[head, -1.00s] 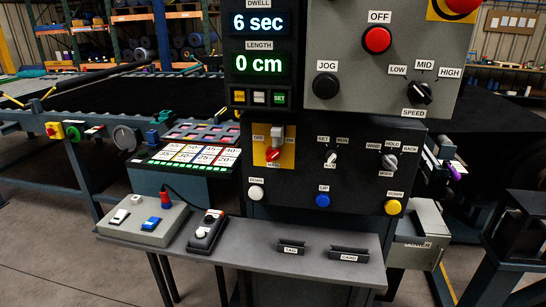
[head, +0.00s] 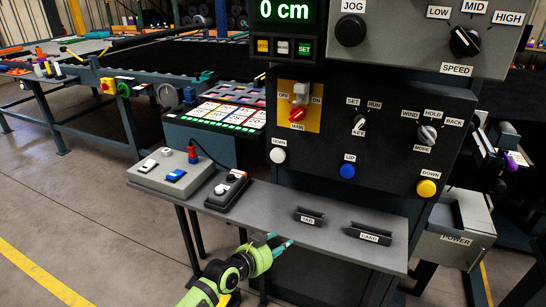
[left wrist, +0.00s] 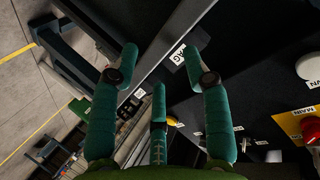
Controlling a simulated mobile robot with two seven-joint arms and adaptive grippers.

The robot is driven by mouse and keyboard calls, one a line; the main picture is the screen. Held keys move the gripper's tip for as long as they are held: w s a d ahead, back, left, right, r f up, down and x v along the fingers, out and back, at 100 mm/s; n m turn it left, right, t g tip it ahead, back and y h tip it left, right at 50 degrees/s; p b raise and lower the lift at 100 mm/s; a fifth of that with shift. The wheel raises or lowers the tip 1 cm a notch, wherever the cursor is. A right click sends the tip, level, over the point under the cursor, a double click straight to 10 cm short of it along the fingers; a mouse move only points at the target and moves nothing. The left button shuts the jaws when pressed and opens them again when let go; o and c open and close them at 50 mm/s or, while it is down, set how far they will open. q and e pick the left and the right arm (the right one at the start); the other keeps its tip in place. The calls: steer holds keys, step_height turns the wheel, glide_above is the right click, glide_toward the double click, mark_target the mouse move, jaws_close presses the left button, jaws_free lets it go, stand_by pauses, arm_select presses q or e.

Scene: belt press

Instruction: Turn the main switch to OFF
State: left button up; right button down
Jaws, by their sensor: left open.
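The main switch (head: 297,114) has a red knob on a yellow plate (head: 286,119) on the black panel, with OFF at its upper left, ON at its upper right and MAIN below. A grey piece sits just above the red knob. I cannot tell for certain which label the knob points at. In the left wrist view, part of the switch (left wrist: 313,131) shows at the right edge. My left gripper (head: 279,240) is open and empty, low by the front edge of the grey shelf, well below the switch. Its teal fingers (left wrist: 161,52) are spread in the left wrist view. My right gripper is out of view.
The grey shelf (head: 340,242) juts out below the panel, with TAG and CARD holders, a black switch box (head: 228,190) and a grey box (head: 172,172). The SET/RUN key (head: 359,121) and white DOWN button (head: 278,155) are near the switch. Open floor lies left.

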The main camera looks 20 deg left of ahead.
arm_select(q)
steer(key=w+a+r+m+t+h, duration=0.1)
steer(key=w+r+t, duration=0.15)
steer(key=r, duration=0.45)
steer(key=w+r+m+t, duration=0.1)
steer(key=w+r, duration=0.2)
steer(key=r, duration=0.3)
steer(key=m+t+h+b, duration=0.1)
steer(key=m+t, duration=0.1)
steer(key=t, duration=0.2)
glide_toward(294, 120)
steer(key=w, duration=0.2)
steer(key=x, duration=0.7)
steer(key=shift+s+d+r+b, duration=0.1)
steer(key=shift+d+r+b, duration=0.15)
steer(key=shift+b, duration=0.1)
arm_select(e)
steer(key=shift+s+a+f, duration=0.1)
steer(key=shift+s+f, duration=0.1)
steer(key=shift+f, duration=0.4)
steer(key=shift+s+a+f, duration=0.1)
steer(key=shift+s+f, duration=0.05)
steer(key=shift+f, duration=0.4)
arm_select(q)
jaws_close()
